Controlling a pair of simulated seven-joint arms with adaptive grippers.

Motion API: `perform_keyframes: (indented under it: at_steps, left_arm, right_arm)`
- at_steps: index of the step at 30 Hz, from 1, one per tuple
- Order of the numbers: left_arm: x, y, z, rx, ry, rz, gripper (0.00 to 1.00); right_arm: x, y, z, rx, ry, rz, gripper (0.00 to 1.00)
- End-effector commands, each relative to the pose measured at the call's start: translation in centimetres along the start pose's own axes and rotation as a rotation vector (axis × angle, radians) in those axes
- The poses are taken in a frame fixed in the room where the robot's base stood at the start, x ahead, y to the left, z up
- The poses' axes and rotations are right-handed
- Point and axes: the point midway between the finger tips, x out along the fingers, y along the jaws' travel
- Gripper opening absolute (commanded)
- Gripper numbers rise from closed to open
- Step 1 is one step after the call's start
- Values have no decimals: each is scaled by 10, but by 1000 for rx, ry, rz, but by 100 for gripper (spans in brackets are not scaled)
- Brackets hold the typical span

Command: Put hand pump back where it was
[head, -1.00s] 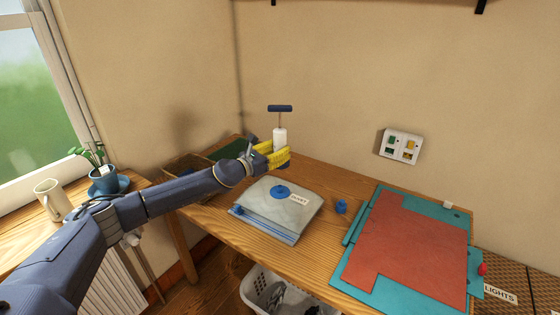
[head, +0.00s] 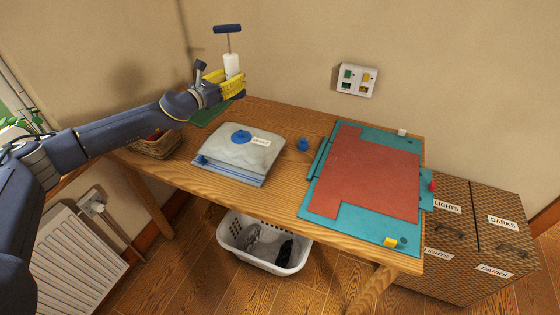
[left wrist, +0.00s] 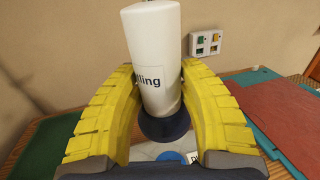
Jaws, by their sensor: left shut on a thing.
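The hand pump has a white barrel (head: 232,65) and a dark blue T-shaped handle (head: 228,29) on a thin rod. My left gripper (head: 231,82), with yellow fingers, is shut on the barrel and holds it upright above the back left of the table. In the left wrist view the white barrel (left wrist: 153,50) sits between both yellow fingers, with part of a label reading "lling" and a dark base below. My right gripper is not in view.
A grey bag with a blue valve (head: 240,137) lies on the wooden table. A blue cap (head: 303,144) is right of it, then a teal board (head: 311,199) with red cloth. A green mat (head: 207,113) and basket (head: 157,147) are at left. A laundry basket (head: 225,232) stands below.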

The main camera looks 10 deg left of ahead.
Motion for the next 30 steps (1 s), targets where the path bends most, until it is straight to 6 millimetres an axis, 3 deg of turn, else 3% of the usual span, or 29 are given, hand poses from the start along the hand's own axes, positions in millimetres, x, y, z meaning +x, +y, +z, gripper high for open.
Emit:
perform_keyframes:
  at_steps: [5, 9, 15, 18, 24, 30]
  left_arm:
    - [4, -25, -36, -6, 2, -27, 0]
    - [9, -69, -65, -7, 0, -76, 0]
    - [15, -148, -88, -4, -3, -128, 0]
    - [15, -189, -94, -6, -2, -130, 0]
    - [7, -246, -89, -10, -1, -63, 0]
    - [-5, -263, -73, -11, -1, 59, 0]
  right_arm:
    - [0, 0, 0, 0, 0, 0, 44]
    - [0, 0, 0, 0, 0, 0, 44]
    - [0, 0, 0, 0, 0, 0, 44]
    - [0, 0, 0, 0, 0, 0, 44]
    - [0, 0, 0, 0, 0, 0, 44]
    - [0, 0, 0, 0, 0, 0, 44]
